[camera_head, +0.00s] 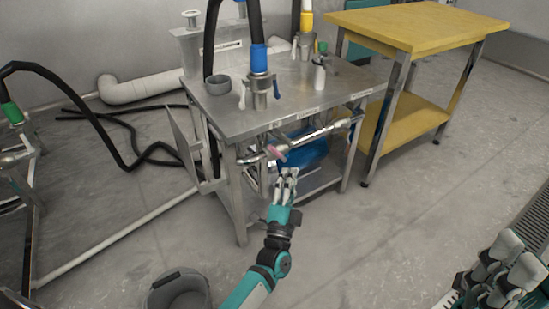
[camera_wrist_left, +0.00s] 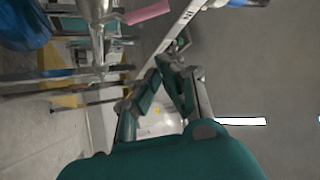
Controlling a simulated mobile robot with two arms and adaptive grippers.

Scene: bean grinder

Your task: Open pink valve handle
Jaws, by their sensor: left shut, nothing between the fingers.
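The pink valve handle (camera_head: 277,153) sits on a metal pipe at the front of the steel table, below the tabletop. It also shows in the left wrist view at the top, as a pink bar (camera_wrist_left: 148,13). My left gripper (camera_head: 288,174) is just below and slightly right of the handle in the head view. Its fingertips (camera_wrist_left: 168,64) are close together with nothing between them, and they look apart from the handle. My right gripper (camera_head: 512,258) is at the lower right, far from the valve; its finger opening is unclear.
The steel table (camera_head: 230,118) carries blue-capped fittings and a grey cup (camera_head: 218,86). A blue object (camera_head: 308,152) is under it, behind the pipe. A yellow table (camera_head: 415,28) stands to the right. A grey bin (camera_head: 180,290) is on the floor at lower left. Floor between the tables and my right gripper is clear.

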